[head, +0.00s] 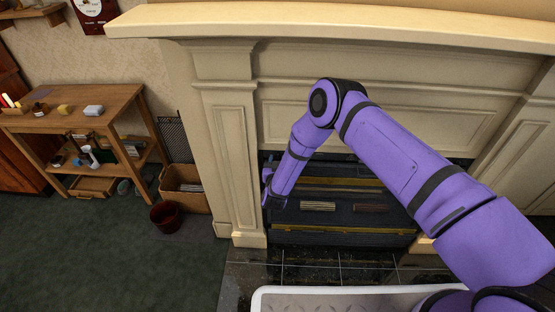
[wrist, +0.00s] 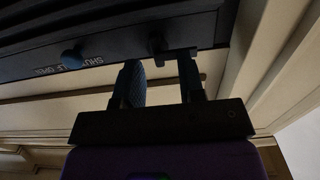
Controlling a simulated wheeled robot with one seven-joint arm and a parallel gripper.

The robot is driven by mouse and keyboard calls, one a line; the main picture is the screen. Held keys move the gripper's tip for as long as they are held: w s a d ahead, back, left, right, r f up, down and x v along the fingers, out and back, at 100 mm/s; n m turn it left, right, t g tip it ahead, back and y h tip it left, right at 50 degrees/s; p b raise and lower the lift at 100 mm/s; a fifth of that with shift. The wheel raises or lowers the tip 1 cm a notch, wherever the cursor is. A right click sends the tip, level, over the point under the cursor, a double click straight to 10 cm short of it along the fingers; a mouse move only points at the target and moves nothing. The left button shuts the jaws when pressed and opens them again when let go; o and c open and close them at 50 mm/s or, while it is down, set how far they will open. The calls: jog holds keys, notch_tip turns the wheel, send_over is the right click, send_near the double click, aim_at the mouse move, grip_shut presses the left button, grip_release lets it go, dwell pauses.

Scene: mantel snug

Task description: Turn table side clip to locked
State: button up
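My gripper (head: 268,190) is at the left side of the dark slatted unit (head: 340,215) in the fireplace opening. In the wrist view my gripper (wrist: 163,78) has its two fingers apart, with nothing visibly held between them. A small dark clip-like piece (wrist: 157,43) sticks out from the edge of the dark panel (wrist: 110,45), just beyond the gap between the fingertips. I cannot tell whether it is the table side clip, or its setting. A round blue knob (wrist: 72,56) sits on the panel further left, beside white lettering that seems to include "OPEN".
The cream mantel shelf (head: 340,28) overhangs the opening, and its left pilaster (head: 228,150) stands close to my gripper. A wooden table (head: 70,110), a cardboard box (head: 187,192) and a dark red bin (head: 166,217) stand left. The green floor (head: 120,260) in front is clear.

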jog(key=shift+w, duration=0.65)
grip_shut()
